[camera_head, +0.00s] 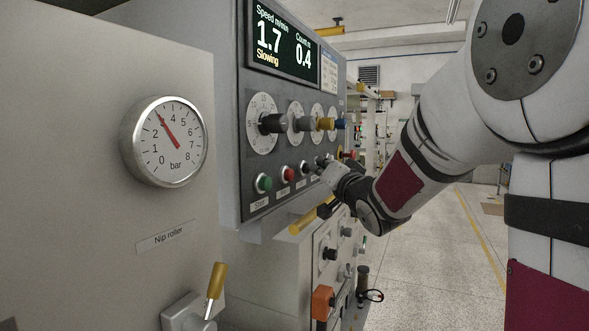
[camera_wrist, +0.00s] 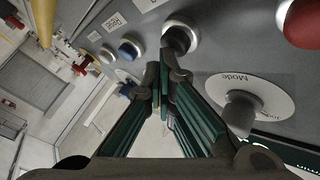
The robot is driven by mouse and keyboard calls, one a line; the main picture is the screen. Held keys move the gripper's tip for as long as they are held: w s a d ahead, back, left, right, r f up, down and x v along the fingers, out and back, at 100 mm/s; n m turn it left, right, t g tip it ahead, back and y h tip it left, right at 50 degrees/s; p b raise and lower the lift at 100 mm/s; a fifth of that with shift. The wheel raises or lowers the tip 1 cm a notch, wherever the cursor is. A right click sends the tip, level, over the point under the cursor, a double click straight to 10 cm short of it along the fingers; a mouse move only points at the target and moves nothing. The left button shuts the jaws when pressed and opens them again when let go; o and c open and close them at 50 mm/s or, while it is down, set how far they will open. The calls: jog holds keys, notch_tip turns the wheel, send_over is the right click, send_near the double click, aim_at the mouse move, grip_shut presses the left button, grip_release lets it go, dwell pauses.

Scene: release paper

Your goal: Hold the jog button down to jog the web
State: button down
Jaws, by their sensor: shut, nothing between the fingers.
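The black button (camera_head: 304,167) in a metal ring sits in the button row of the grey control panel, right of the red button. It also shows in the wrist view (camera_wrist: 181,37), and I take it for the jog button; its label is not readable. My gripper (camera_head: 323,164) is shut and empty, its fingertips close to the black button. In the wrist view the fingertips (camera_wrist: 163,72) overlap the button's lower edge in the picture; I cannot tell whether they touch it. The display (camera_head: 284,40) reads speed 1.7, count 0.4 and "Slowing".
A green Start button (camera_head: 263,183) and a red button (camera_head: 287,174) sit left of the black one. A blue button (camera_wrist: 130,50) and the Mode knob (camera_wrist: 240,112) are close to my fingers. Dial knobs (camera_head: 272,123) protrude above; a yellow bar (camera_head: 303,221) lies below.

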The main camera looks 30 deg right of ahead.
jog(key=shift+s+d+p, duration=0.3)
jog(key=shift+s+d, duration=0.05)
jog(key=shift+s, duration=0.2)
jog(key=s+d+p, duration=0.1)
jog(key=s, duration=0.1)
jog(key=s+d+p, duration=0.1)
jog(key=s+d, duration=0.1)
jog(key=shift+p, duration=0.3)
dwell(1.8)
jog(key=s+a+f+n+g, duration=0.3)
jog(key=s+a, duration=0.4)
jog(key=s, duration=0.3)
jog(key=s+a+f+n+g+y, duration=0.1)
jog(key=s+a+f+n+g, duration=0.2)
jog(key=s+a+f+g, duration=0.3)
jog(key=s+a+f+n+g+y, duration=0.1)
jog(key=s+a+f+g, duration=0.3)
jog(key=s+a, duration=0.6)
jog(key=s+n, duration=0.1)
jog(key=s, duration=0.3)
jog(key=shift+s+f+n+g, duration=0.25)
jog(key=shift+f+n+g, duration=0.15)
